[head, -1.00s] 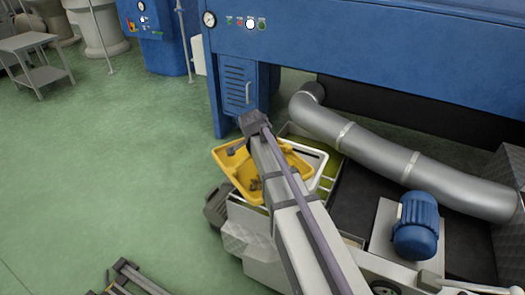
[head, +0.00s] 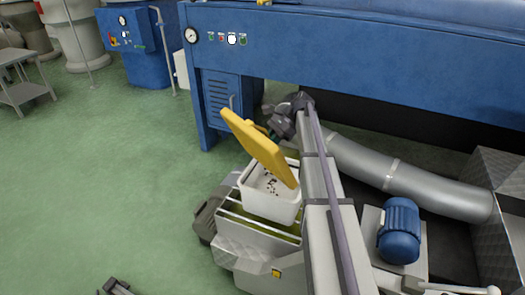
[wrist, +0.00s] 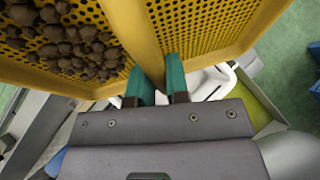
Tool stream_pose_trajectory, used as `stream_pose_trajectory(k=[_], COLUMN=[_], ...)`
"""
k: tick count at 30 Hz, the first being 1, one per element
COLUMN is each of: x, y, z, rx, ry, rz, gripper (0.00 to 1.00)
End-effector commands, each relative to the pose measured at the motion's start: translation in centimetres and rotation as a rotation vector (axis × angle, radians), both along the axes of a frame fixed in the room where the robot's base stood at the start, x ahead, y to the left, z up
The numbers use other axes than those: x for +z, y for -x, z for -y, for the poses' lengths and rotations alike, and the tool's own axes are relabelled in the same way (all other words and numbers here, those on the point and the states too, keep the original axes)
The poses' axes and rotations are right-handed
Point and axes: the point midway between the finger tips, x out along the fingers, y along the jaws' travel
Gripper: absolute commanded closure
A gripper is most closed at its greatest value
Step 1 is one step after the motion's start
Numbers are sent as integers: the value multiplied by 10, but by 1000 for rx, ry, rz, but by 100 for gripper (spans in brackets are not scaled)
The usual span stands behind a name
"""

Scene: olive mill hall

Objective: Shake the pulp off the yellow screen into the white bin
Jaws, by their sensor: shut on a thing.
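The yellow screen (head: 258,148) is tipped up steeply on edge above the white bin (head: 270,207) in the head view. Its lower corner overlaps the bin's far right rim; I cannot tell if they touch. My gripper (wrist: 158,84) is shut on the screen's middle rib, with teal fingers on either side. The wrist view shows the perforated face of the screen (wrist: 198,28), with a cluster of brown pulp lumps (wrist: 70,45) on its left half. Small dark bits of pulp (head: 272,186) lie in the bin.
The bin stands on a slatted metal tank (head: 262,240) with green inside. A blue machine (head: 350,50) rises behind, with a silver duct (head: 410,183) and blue motor (head: 399,230) at right. Green floor (head: 110,190) is open at left.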

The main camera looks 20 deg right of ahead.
Motion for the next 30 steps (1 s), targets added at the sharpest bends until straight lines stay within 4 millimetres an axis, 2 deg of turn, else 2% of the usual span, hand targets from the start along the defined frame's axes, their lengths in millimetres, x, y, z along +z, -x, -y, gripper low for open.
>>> stream_pose_trajectory(k=[1, 6, 16, 22, 24, 28, 30], x=[-4, 1, 6, 57, 65, 56, 43], y=[-3, -4, -3, -4, -4, -4, -4], z=[6, 14, 14, 14, 14, 14, 14], rx=[0, 0, 0, 0, 0, 0, 0], ry=[-38, -120, -130, -129, -129, -128, -128], rz=[-10, -33, -35, -35, -35, -35, -35], gripper=[100, 100, 100, 100, 100, 100, 100])
